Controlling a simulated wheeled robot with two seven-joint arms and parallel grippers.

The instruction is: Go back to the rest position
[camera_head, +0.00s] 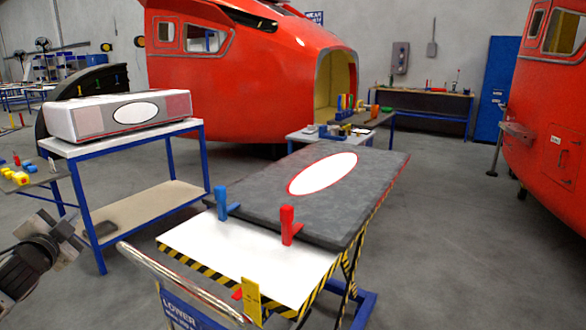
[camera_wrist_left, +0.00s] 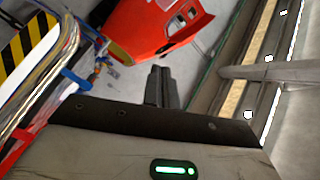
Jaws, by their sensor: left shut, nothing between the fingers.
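My left gripper (camera_head: 68,230) is at the lower left of the head view, left of the lift table and in front of the blue-framed table. In the left wrist view its dark fingers (camera_wrist_left: 160,82) are shut together with nothing between them. They appear apart from all objects. My right gripper is in neither view.
A lift table (camera_head: 262,262) with striped edges and a chrome handle (camera_head: 185,282) stands close right of my left arm. It bears a grey panel and red and blue clamps. A blue-framed table (camera_head: 150,138) holds a white-and-red box (camera_head: 80,122). Floor shows between the tables.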

